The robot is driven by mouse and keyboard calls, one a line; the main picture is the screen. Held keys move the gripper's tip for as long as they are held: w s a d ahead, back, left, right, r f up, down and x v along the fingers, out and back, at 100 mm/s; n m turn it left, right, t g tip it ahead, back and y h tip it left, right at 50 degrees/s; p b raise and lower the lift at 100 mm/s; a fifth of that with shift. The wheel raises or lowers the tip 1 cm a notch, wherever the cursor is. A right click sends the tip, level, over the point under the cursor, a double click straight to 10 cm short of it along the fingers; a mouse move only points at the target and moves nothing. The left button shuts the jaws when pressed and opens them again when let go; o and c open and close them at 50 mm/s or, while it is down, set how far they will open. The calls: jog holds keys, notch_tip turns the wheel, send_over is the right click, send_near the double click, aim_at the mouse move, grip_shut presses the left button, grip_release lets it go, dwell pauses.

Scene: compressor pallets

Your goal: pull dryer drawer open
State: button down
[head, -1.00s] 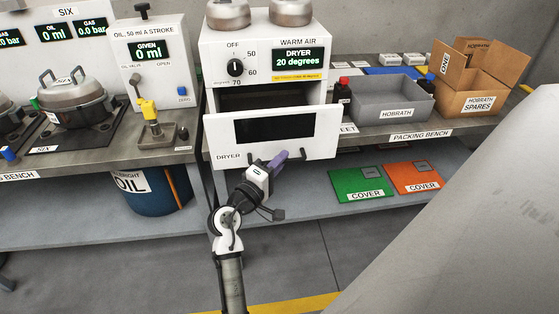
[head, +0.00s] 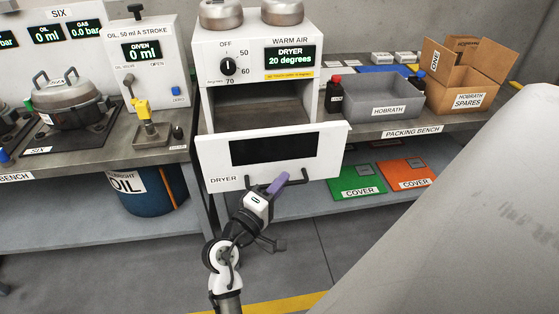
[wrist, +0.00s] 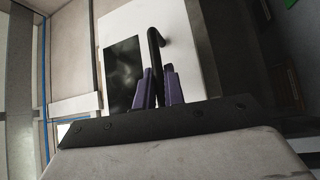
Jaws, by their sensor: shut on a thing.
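The dryer (head: 210,48) is a white cabinet on the bench, with a dial and a display reading 20 degrees. Its drawer (head: 330,142) has a white front with a dark window and stands pulled out, with the dark opening showing above and behind it. A black bar handle (head: 300,181) runs along the lower part of the front. My gripper (head: 277,184) has purple fingers shut on this handle. In the wrist view, the fingers (wrist: 160,90) close around the black handle (wrist: 154,45), against the drawer front (wrist: 180,35). The drawer's inside is mostly hidden in shadow.
On the bench right of the dryer stand a grey bin (head: 375,98) and an open cardboard box (head: 455,95). An oil station (head: 150,75) is on the left. Green (head: 357,180) and orange (head: 405,172) covers lie on the lower shelf. Floor before the bench is clear.

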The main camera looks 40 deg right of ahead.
jog(key=c, duration=1.5)
grip_release()
jog(key=b+v, duration=0.4)
jog(key=v, duration=1)
